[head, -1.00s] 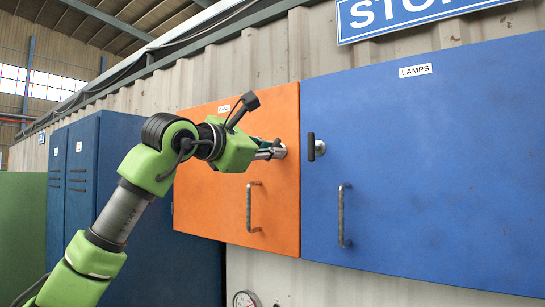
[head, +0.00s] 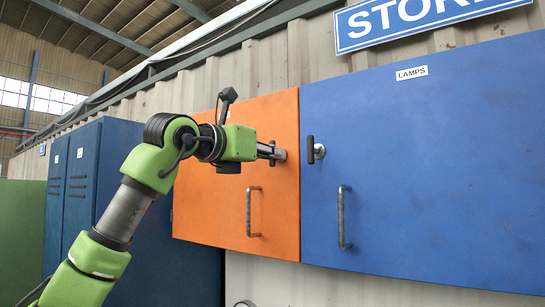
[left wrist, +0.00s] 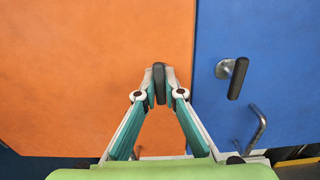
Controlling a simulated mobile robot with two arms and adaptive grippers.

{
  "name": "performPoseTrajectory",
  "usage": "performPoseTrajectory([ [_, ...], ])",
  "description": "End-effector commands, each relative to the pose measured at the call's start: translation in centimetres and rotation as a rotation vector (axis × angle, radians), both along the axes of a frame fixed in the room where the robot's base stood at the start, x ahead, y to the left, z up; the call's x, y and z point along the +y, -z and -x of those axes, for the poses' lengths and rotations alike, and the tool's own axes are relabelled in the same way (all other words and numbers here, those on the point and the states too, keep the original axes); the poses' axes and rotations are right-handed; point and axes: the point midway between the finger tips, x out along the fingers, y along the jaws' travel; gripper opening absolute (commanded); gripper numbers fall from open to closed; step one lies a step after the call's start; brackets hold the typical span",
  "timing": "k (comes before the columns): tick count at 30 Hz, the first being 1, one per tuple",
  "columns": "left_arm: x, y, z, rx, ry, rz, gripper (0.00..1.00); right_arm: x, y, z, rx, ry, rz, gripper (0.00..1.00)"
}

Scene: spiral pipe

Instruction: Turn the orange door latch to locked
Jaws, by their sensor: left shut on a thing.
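The orange door (head: 205,195) is closed in the head view, with its latch (head: 281,155) near its right edge. My left gripper (head: 270,151) reaches it from the left, and its fingers are shut on the latch's dark handle. In the left wrist view, the black handle (left wrist: 159,82) of the latch stands upright between the two fingertips (left wrist: 160,90), which touch it from both sides. The latch's base is mostly hidden by the fingers. My right gripper does not show.
The blue door (head: 420,170), labelled LAMPS, is close on the right. Its own black-handled latch (head: 312,150) and bar handle (head: 343,216) stick out. The orange door has a bar handle (head: 252,212) below the gripper. Blue lockers (head: 75,185) stand at left.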

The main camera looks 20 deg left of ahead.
Motion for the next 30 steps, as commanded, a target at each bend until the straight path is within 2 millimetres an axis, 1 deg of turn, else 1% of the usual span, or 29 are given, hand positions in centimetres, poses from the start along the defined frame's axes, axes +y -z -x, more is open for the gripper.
performPoseTrajectory([
  [15, -0.03, 0.07, -0.02, 0.009, 0.001, 0.018, 0.0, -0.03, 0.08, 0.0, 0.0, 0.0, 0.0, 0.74],
  [16, -0.03, 0.07, -0.02, 0.009, 0.001, 0.018, 0.14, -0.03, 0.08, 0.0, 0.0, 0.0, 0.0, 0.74],
  [17, -0.03, 0.07, -0.02, 0.009, 0.001, 0.018, 0.21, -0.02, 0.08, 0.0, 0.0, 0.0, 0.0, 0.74],
  [18, -0.03, 0.06, -0.02, 0.009, 0.001, 0.018, 0.26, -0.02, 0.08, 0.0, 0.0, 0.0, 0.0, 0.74],
  [27, 0.0, 0.01, 0.02, 0.006, 0.0, 0.017, 0.26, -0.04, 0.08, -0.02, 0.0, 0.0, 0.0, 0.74],
  [30, 0.18, -0.03, 0.44, 0.005, 0.0, 0.016, 0.26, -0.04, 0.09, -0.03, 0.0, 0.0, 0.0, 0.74],
])
